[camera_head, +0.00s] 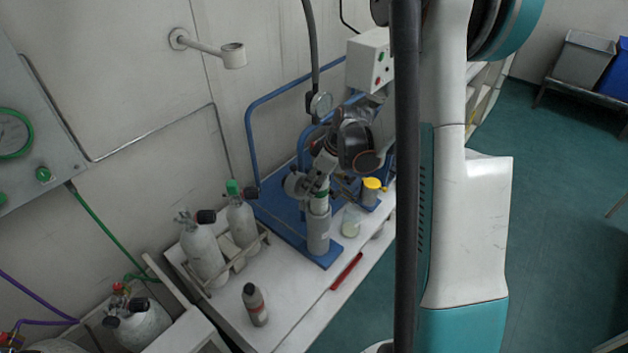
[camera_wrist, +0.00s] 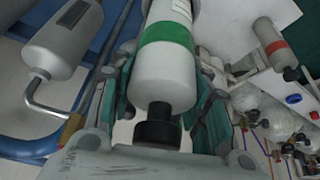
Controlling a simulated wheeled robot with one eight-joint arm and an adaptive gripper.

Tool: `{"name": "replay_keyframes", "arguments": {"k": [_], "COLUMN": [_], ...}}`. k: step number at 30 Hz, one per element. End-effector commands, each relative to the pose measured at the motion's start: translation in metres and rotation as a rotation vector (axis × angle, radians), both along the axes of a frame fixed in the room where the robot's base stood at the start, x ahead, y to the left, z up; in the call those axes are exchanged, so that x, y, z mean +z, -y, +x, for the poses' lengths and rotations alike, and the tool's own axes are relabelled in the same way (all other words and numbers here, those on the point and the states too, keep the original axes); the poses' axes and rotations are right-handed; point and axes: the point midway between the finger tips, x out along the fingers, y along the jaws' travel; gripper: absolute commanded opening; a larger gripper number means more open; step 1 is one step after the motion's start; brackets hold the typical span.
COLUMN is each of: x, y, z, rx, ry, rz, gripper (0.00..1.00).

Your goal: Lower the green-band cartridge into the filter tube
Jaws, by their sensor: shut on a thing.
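The green-band cartridge is a white cylinder with a green band and a black knob at its near end, seen large in the wrist view (camera_wrist: 165,75). My gripper (camera_wrist: 165,90) is shut on it, with a finger on each side. In the head view my gripper (camera_head: 320,186) is above the grey filter tube (camera_head: 318,235), which stands upright on the blue base. The cartridge's pale lower part (camera_head: 319,204) lines up with the tube's mouth. In the wrist view its far end meets a grey rim at the top edge. How deep it sits I cannot tell.
A yellow-capped pot (camera_head: 371,192) and a glass beaker (camera_head: 351,222) stand right of the tube. A red bar (camera_head: 347,271) lies on the bench. A grey bottle (camera_head: 255,304) stands at front left. Cylinders in a rack (camera_head: 224,278) are left. Blue pipework (camera_head: 250,135) rises behind.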

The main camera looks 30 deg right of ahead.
Motion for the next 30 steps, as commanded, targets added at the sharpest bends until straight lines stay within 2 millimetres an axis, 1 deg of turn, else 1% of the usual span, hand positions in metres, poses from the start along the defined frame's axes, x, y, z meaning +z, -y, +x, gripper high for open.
{"name": "replay_keyframes", "arguments": {"k": [1,18,30], "x": [-0.004,-0.029,-0.031], "y": [0.000,0.000,0.000], "z": [0.000,0.000,0.000], "rx": [0.000,0.000,0.000], "ry": [0.000,0.000,0.000], "rz": [0.000,0.000,0.000], "gripper": [0.00,0.00,0.00]}}
